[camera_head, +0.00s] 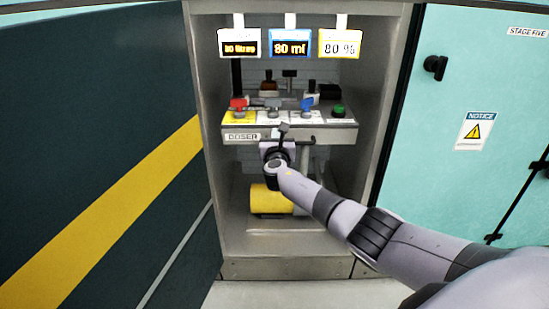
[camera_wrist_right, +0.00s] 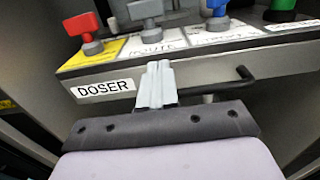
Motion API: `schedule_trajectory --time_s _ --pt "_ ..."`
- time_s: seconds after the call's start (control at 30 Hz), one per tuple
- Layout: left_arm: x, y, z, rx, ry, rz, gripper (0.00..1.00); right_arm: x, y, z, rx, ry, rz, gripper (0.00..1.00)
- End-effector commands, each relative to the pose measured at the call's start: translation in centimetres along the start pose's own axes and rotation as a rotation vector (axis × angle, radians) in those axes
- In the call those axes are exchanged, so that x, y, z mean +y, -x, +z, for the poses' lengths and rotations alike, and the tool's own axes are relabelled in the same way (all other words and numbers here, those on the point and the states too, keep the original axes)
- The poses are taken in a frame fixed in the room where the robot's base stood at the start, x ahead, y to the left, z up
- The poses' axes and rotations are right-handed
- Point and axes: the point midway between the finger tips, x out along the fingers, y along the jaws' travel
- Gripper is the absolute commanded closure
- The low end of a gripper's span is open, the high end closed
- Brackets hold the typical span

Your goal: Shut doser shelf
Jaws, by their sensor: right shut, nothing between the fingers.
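The doser shelf (camera_head: 330,136) is a grey ledge inside an open cabinet, with a DOSER label on its front edge in the head view. The shelf front also shows in the right wrist view (camera_wrist_right: 205,70), with a dark bar handle (camera_wrist_right: 238,80) below its edge. My right gripper (camera_head: 283,131) is in front of the shelf, left of the handle's right end. Its fingers (camera_wrist_right: 157,85) are shut together with nothing between them, at the shelf's front edge; whether they touch it I cannot tell. My left gripper is not in view.
Red, blue and green knobs (camera_head: 338,110) stand on the shelf. Three displays (camera_head: 290,43) hang above. A yellow cylinder (camera_head: 266,199) lies below the shelf. A dark door with a yellow stripe (camera_head: 150,180) stands open at left. A teal panel (camera_head: 450,90) is at right.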

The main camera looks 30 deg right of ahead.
Motion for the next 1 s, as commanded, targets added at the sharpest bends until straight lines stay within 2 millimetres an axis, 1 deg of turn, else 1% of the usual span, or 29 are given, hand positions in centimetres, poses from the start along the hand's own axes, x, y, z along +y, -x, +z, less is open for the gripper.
schedule_trajectory --time_s 0.03,0.07,0.13,0.43,0.63,0.8,1.0 --pt "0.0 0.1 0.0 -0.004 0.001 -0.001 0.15 -0.2 0.0 0.1 0.001 0.001 0.0 1.0" --pt "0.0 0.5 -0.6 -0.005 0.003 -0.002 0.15 -0.1 0.6 0.3 0.001 0.001 0.002 1.0" --pt "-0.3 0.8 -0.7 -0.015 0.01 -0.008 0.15 -0.1 1.6 0.3 0.002 0.001 0.002 1.0" --pt "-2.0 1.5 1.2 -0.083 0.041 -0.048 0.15 -0.1 5.9 0.1 0.004 0.001 0.002 1.0" --pt "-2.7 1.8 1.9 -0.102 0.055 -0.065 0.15 -0.1 8.5 0.0 0.003 0.0 0.001 1.0" --pt "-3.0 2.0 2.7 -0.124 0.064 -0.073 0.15 -0.1 9.7 -0.1 0.002 0.001 0.0 1.0" --pt "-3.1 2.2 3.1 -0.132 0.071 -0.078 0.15 -0.1 10.1 -0.1 0.001 0.001 0.0 1.0"
